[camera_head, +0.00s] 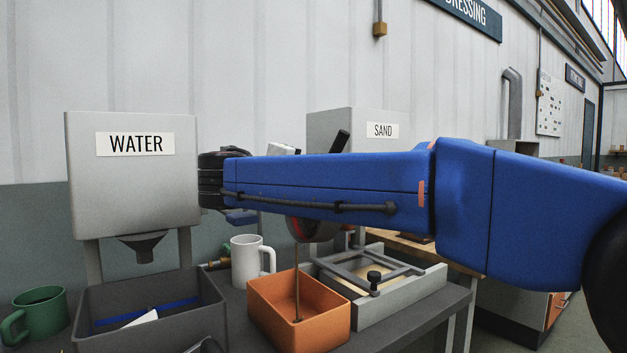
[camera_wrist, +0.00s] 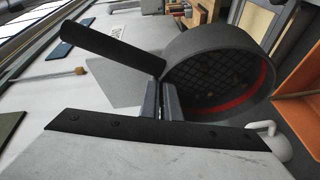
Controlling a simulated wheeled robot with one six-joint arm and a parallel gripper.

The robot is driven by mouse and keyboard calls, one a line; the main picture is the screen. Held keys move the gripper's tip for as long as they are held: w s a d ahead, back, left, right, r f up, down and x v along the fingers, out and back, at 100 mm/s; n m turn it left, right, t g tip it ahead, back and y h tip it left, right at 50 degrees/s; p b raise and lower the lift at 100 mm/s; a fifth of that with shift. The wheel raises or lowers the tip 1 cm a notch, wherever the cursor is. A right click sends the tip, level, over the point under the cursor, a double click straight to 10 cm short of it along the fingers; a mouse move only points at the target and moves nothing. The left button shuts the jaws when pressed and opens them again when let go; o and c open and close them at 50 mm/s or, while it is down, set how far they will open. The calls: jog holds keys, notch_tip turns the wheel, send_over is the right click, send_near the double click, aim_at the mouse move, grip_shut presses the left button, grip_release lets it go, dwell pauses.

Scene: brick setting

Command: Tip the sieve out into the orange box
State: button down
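The sieve is a dark round pan with a mesh floor, a red ring inside and a straight black handle. In the wrist view the sieve (camera_wrist: 222,70) is tilted on its side, and my gripper (camera_wrist: 162,92) is shut on it where handle and pan meet. In the head view my arm hides my gripper and most of the sieve (camera_head: 313,230). The sieve's lower edge hangs above the orange box (camera_head: 325,316), and a thin brown line, like a falling stream, runs down into the box. The orange box also shows in the wrist view (camera_wrist: 297,112).
A dark grey bin (camera_head: 200,318) and a green mug (camera_head: 43,312) are further left. A grey tray with a frame (camera_head: 405,298) stands right of the box. Water (camera_head: 85,190) and sand dispensers (camera_head: 325,128) stand behind.

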jog(key=s+a+r+n+t+h, duration=0.1)
jog(key=s+a+r+t, duration=0.1)
jog(key=r, duration=0.3)
jog(key=shift+s+a+r+t, duration=0.15)
jog(key=shift+a+r+t, duration=0.15)
jog(key=shift+a, duration=0.4)
dwell(1.7)
jog(key=shift+r+m+g+y, duration=0.55)
jog(key=shift+r+g+y, duration=0.25)
jog(key=shift+g, duration=0.5)
jog(key=shift+r+m+g+y, duration=0.6)
jog(key=shift+g+y, duration=0.3)
jog(key=shift+g, duration=0.4)
jog(key=shift+r+m+g+y, duration=0.35)
jog(key=shift+g+y, duration=0.7)
jog(key=shift+y, duration=0.2)
jog(key=shift+r+m+g+y, duration=0.35)
jog(key=shift+g+y, duration=0.65)
jog(key=shift+y, duration=0.3)
jog(key=shift+r+m+g+y, duration=0.35)
jog(key=shift+g+y, duration=0.7)
jog(key=shift+y, duration=0.2)
